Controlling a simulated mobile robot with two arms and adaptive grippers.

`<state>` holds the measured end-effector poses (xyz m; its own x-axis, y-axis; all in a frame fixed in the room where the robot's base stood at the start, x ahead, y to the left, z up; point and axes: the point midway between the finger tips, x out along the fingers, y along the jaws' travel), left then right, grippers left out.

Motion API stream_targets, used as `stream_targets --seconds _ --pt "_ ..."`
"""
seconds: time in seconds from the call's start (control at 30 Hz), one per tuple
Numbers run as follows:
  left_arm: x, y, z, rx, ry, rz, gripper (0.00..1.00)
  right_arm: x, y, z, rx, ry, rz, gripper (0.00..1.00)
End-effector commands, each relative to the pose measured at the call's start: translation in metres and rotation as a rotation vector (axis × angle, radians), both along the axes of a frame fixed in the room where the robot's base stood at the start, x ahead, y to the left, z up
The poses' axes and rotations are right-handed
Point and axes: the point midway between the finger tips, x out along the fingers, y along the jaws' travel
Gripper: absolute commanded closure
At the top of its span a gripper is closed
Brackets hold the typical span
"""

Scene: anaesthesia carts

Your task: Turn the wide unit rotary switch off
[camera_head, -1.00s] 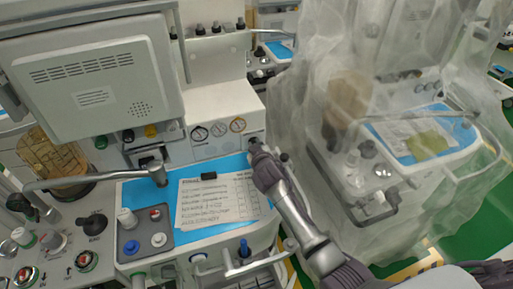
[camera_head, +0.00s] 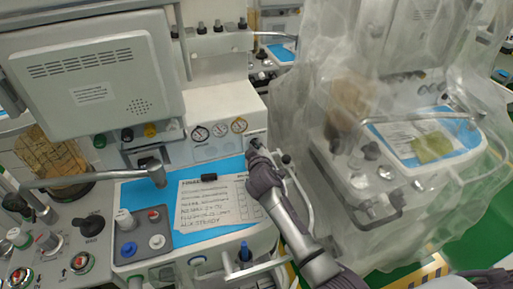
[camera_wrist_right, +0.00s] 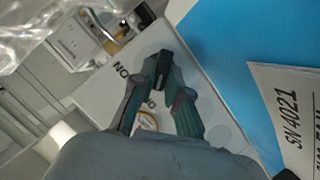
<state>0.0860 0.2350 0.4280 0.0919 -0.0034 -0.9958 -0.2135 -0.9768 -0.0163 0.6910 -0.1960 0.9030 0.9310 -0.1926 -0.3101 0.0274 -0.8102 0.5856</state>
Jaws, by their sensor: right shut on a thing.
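The wide unit's small dark rotary switch (camera_wrist_right: 164,57) is on the pale panel, between the fingertips in the right wrist view. My right gripper (camera_wrist_right: 162,68) is shut on the switch, one finger on each side. In the head view my right gripper (camera_head: 255,153) reaches the right end of the unit's front panel, right of the round gauges, and covers most of the switch. The switch's exact angle is hard to tell. My left gripper is not in view.
A blue work surface (camera_head: 216,231) with a printed checklist (camera_head: 215,200) lies just left of my right arm. A metal arm (camera_head: 90,178) crosses above its left part. A plastic-draped cart (camera_head: 335,180) stands close on the right, with a narrow gap between the units.

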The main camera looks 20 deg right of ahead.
Motion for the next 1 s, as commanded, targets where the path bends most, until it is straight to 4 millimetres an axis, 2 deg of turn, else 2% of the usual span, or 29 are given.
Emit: stream_targets --seconds 0.03,0.17,0.2,0.57,0.77,1.0 --pt "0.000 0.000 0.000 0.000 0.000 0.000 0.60 0.000 0.000 0.000 -0.004 0.001 0.001 0.84" --pt "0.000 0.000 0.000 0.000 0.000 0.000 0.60 0.000 0.000 0.000 -0.003 0.001 0.001 0.62" --pt "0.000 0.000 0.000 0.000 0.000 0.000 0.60 0.000 0.000 0.000 -0.002 0.000 0.001 0.60" --pt "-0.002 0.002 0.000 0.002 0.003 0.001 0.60 -0.004 0.001 0.001 0.000 0.001 -0.001 0.60" --pt "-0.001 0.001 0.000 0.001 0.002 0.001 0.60 -0.030 0.007 0.009 0.001 0.000 0.001 0.60" --pt "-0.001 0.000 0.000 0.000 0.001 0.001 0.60 -0.077 0.016 0.024 0.001 0.001 0.001 0.60"
